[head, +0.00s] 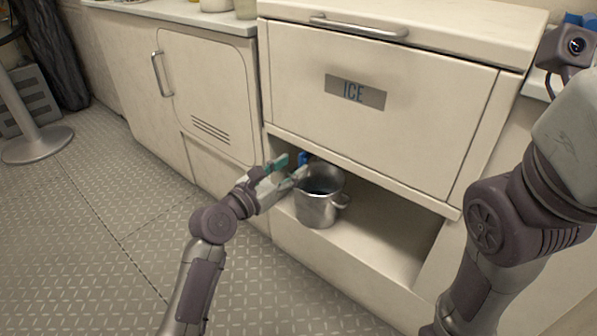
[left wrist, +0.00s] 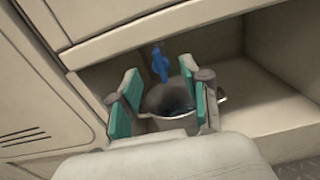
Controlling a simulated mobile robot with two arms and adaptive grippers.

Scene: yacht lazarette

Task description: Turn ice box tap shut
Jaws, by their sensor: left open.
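The ice box (head: 390,95) is a cream cabinet with an ICE label and an open recess below. Its tap has a blue handle (head: 303,158) at the left of the recess; it also shows in the left wrist view (left wrist: 160,65). A metal pot (head: 318,207) stands in the recess under the tap; it also shows in the left wrist view (left wrist: 170,122). My left gripper (head: 292,168) is open at the recess mouth. In the left wrist view its teal-padded fingers (left wrist: 158,95) stand either side of the blue handle's line, apart from it. The tap's spout is hard to make out.
A cream locker door (head: 205,90) with a handle and vents is left of the ice box. The recess floor (head: 385,240) right of the pot is bare. A round metal pedestal base (head: 38,145) stands on the floor at far left.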

